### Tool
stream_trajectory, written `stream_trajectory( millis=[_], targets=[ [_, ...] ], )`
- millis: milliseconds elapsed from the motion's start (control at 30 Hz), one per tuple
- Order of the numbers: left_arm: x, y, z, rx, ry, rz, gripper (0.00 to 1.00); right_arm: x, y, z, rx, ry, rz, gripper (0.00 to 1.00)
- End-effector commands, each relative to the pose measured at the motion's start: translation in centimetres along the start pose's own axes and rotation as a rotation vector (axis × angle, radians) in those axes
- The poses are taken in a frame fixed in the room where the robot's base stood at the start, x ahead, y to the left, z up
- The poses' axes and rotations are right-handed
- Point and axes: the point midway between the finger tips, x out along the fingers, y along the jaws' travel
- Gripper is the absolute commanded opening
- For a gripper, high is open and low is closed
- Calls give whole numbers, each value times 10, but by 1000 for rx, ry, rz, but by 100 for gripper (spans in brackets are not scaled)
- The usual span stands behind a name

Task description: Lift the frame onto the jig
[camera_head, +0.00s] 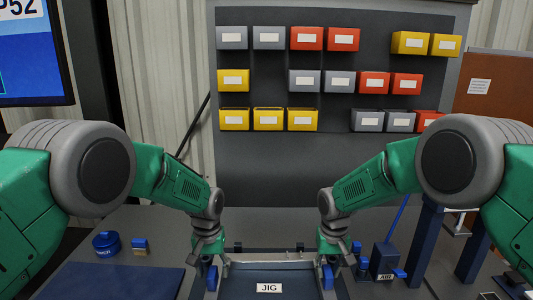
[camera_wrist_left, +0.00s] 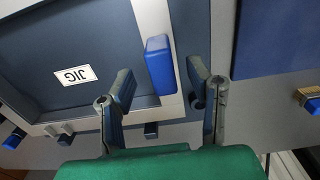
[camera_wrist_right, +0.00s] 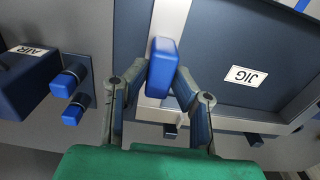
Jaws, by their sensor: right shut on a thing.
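The pale metal frame (camera_head: 270,264) lies around the dark blue jig panel (camera_head: 245,286) with the JIG label. I cannot tell whether it rests on it or is raised. The frame's left side bar shows in the left wrist view (camera_wrist_left: 152,20), with a blue handle (camera_wrist_left: 160,65). My left gripper (camera_head: 208,268) is open, its fingers apart on either side of this handle, with gaps visible. My right gripper (camera_head: 328,266) is shut on the frame's right blue handle (camera_wrist_right: 161,68), with a finger against each side. The frame's near edge is cut off in the head view.
A blue box labelled AIR (camera_head: 383,260) stands close right of my right gripper. A blue round tin (camera_head: 106,244), a small brush-like block (camera_head: 140,246) and a blue mat (camera_head: 120,282) lie left. Behind is a bin rack (camera_head: 270,155) with coloured bins.

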Motion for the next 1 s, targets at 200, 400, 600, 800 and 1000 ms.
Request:
stream_trajectory(
  millis=[200,400,600,800,1000],
  targets=[
    [1,2,1,2,-3,-5,47,0,4,-1,2,1,-1,0],
    [1,-1,0,1,-2,-2,47,0,1,-1,2,1,2,46],
    [1,-3,0,1,-2,1,47,0,-1,0,2,0,4,46],
    [1,-1,0,1,-2,-2,47,1,2,0,1,-2,3,47],
    [-9,1,-1,1,1,-3,47,-8,3,-1,2,1,1,47]
  ],
)
